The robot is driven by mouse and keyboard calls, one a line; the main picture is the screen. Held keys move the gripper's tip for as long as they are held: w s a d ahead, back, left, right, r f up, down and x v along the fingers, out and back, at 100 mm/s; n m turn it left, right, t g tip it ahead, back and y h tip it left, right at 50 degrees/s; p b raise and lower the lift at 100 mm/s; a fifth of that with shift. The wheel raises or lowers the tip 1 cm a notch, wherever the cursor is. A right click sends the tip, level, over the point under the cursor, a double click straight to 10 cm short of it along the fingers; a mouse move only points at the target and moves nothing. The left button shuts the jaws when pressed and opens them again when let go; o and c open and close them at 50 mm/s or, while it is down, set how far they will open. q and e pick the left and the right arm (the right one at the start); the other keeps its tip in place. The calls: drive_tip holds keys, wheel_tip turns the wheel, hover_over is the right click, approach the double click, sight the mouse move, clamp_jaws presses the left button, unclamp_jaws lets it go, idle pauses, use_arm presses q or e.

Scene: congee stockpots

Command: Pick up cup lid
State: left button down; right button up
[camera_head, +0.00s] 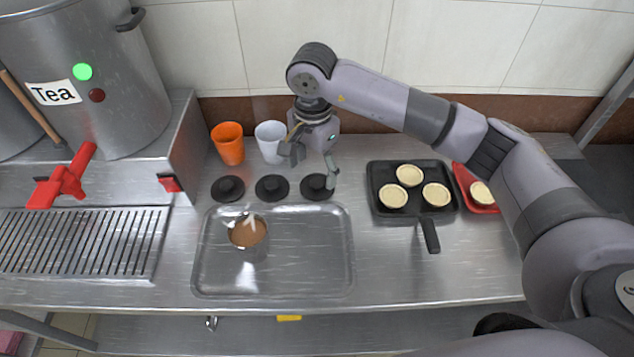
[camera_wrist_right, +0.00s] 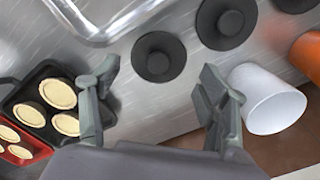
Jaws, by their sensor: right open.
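Three black cup lids with knobs lie in a row on the steel counter: a left lid (camera_head: 228,188), a middle lid (camera_head: 272,188) and a right lid (camera_head: 317,187). My right gripper (camera_head: 312,166) is open and empty, above and just behind the right lid. In the right wrist view, the right lid (camera_wrist_right: 158,57) lies between and beyond the open fingers (camera_wrist_right: 150,105), apart from them. The middle lid (camera_wrist_right: 226,22) shows beside it, and the left lid (camera_wrist_right: 295,3) is cut off at the corner. My left gripper is not in view.
An orange cup (camera_head: 229,146) and a white cup (camera_head: 268,149) stand behind the lids, the white one close to my right gripper. A steel tray (camera_head: 310,265) with a filled cup (camera_head: 248,236) is in front. A black pan (camera_head: 378,204) with pastry shells and a red tray (camera_head: 463,178) are right. A Tea pot (camera_head: 125,105) stands left.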

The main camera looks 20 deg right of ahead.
sight(314, 184)
wheel_tip(314, 184, down, 4)
drive_tip(key=shift+f+p, duration=0.15)
drive_tip(key=shift+p, duration=0.75)
drive_tip(key=shift+f, duration=0.55)
drive_tip(key=shift+c, duration=0.5)
drive_tip(key=c, duration=0.3)
